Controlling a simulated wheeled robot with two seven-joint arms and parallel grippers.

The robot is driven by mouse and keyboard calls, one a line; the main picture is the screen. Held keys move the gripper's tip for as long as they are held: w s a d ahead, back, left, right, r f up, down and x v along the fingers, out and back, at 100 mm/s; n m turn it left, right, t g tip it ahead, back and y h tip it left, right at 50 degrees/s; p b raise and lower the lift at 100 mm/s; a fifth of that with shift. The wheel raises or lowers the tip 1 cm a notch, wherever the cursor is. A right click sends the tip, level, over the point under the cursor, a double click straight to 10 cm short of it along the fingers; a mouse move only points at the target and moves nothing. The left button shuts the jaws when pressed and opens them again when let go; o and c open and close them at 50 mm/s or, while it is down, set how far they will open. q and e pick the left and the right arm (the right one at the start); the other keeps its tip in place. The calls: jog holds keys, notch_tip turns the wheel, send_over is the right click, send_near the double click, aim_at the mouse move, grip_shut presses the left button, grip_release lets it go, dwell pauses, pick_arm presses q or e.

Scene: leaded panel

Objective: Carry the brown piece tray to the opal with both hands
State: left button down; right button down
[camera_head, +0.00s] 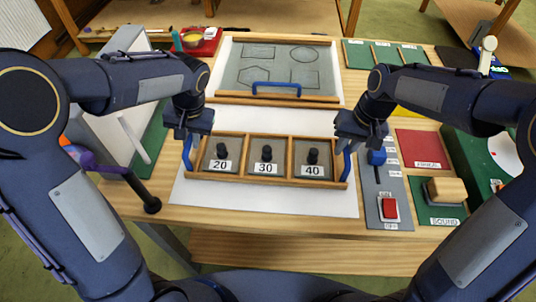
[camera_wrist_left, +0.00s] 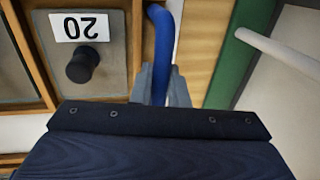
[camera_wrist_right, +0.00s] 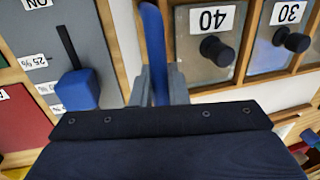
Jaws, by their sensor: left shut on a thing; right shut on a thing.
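The brown wooden piece tray (camera_head: 243,186) lies level over a white sheet at the front middle of the table. Its three compartments are labelled 20, 30 and 40, each with a black knob. A blue handle stands at each end. My left gripper (camera_head: 187,140) is shut on the left handle (camera_wrist_left: 165,35), beside the 20 compartment. My right gripper (camera_head: 353,143) is shut on the right handle (camera_wrist_right: 152,35), beside the 40 compartment. Whether the tray touches the sheet, I cannot tell. I cannot make out which thing is the opal.
Behind the tray is a wood-edged grey board (camera_head: 277,68) with drawn shapes and a blue front handle (camera_head: 276,88). A white sheet (camera_head: 262,202) surrounds the tray.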

pick_arm(q)
jog(key=c, duration=1.4)
grip_release()
pick_arm(e)
jog(key=c, duration=1.4)
grip_release()
jog(key=shift+r, duration=0.1)
pick_arm(q)
notch_tip(320, 180, up, 12)
jog(key=d, duration=0.2)
jog(key=shift+d+f, duration=0.15)
pick_arm(e)
notch_tip(320, 180, up, 12)
jog(key=d, duration=0.2)
jog(key=shift+d, duration=0.2)
jog(key=shift+f, duration=0.2)
